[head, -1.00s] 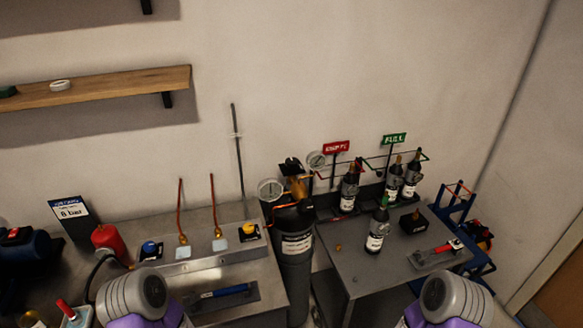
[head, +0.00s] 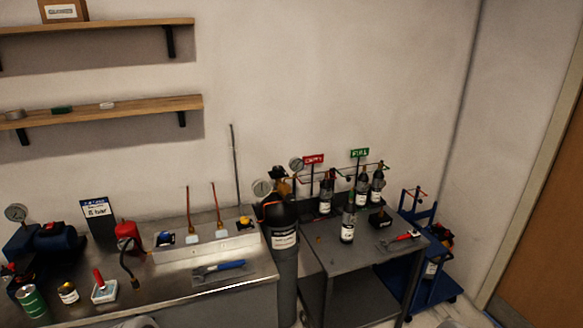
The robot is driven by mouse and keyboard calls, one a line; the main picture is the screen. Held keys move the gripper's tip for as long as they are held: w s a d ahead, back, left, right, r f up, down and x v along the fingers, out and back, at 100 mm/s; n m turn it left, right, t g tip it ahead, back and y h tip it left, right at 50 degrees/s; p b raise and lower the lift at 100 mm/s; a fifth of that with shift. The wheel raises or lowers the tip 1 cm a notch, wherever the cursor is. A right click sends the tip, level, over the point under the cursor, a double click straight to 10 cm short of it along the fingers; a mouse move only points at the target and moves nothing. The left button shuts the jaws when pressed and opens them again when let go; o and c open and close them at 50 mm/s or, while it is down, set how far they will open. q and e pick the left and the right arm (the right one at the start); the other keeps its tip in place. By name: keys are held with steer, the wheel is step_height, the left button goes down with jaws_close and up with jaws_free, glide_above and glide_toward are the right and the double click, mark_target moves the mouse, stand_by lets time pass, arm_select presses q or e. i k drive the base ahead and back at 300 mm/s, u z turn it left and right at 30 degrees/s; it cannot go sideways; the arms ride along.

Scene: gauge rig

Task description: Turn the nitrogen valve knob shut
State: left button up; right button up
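A tall dark gas cylinder (head: 285,262) with a white label stands between the bench and the grey table. Brass valve fittings (head: 279,188) and two round gauges sit at its top, one gauge (head: 262,188) on the left side. A yellow knob (head: 245,222) and a blue knob (head: 165,239) sit on the raised panel of the bench. The label print is too small to read, so I cannot tell which knob is the nitrogen one. Neither gripper shows; only grey parts of my arms peek in at the bottom edge, well away from these things.
The grey table (head: 340,258) holds several small dark bottles under red and green signs. The bench (head: 150,285) carries a blue-handled tool (head: 218,266), a red canister (head: 127,236) and jars. A blue cart (head: 432,283) stands right of the table. Floor is free at lower right.

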mark_target(278, 169)
steer(key=z, duration=0.85)
steer(key=i, duration=1.4)
steer(key=u, duration=0.35)
